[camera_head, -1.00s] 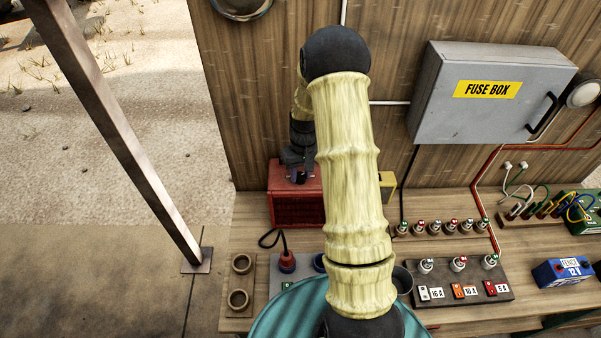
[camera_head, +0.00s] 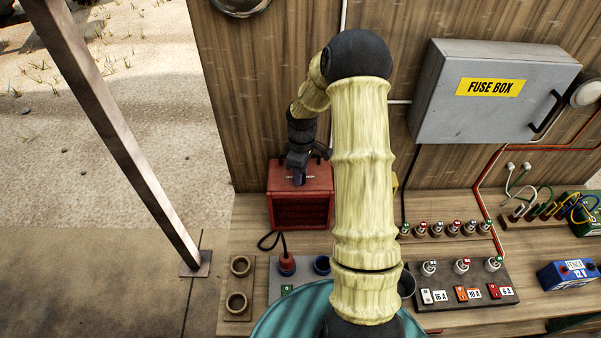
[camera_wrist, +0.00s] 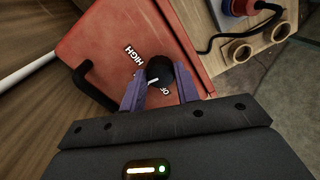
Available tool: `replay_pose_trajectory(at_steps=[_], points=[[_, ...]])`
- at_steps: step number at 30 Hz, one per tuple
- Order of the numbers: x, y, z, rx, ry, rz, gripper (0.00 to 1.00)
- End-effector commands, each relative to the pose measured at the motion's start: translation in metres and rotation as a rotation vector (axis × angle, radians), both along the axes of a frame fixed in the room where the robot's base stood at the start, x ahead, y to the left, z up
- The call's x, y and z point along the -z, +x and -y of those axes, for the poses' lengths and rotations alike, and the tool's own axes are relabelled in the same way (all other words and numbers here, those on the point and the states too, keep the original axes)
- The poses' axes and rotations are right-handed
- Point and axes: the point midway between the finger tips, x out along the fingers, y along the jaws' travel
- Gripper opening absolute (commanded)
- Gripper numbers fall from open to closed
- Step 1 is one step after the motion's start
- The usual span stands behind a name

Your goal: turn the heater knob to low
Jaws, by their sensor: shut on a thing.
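The red heater (camera_head: 301,212) stands on the bench against the wooden wall, and its top also shows in the wrist view (camera_wrist: 95,55). My gripper (camera_head: 298,180) reaches down onto the top of the heater. In the wrist view my gripper (camera_wrist: 160,88) has its two purple fingers on either side of the round black knob (camera_wrist: 160,70), shut on it. A white mark shows on the knob's lower edge. A "HIGH" label lies left of the knob; a label partly reading "O" lies below it. No "LOW" label is visible.
A grey fuse box (camera_head: 490,95) hangs on the wall at right. Switches and a blue battery (camera_head: 566,274) lie on the bench right of my arm. Two brown rings (camera_head: 239,267) and a plug with a black cable (camera_head: 287,262) are in front of the heater.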

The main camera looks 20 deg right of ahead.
Motion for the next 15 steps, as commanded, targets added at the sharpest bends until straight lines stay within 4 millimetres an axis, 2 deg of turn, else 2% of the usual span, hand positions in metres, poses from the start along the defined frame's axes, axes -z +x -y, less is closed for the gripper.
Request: replay_pose_trajectory(at_steps=[7, 15], points=[[-0.0013, 0.0009, 0.0002, -0.131, -0.001, 0.002, 0.09], [-0.0013, 0.0013, 0.0, -0.18, 0.0, 0.003, 0.09]])
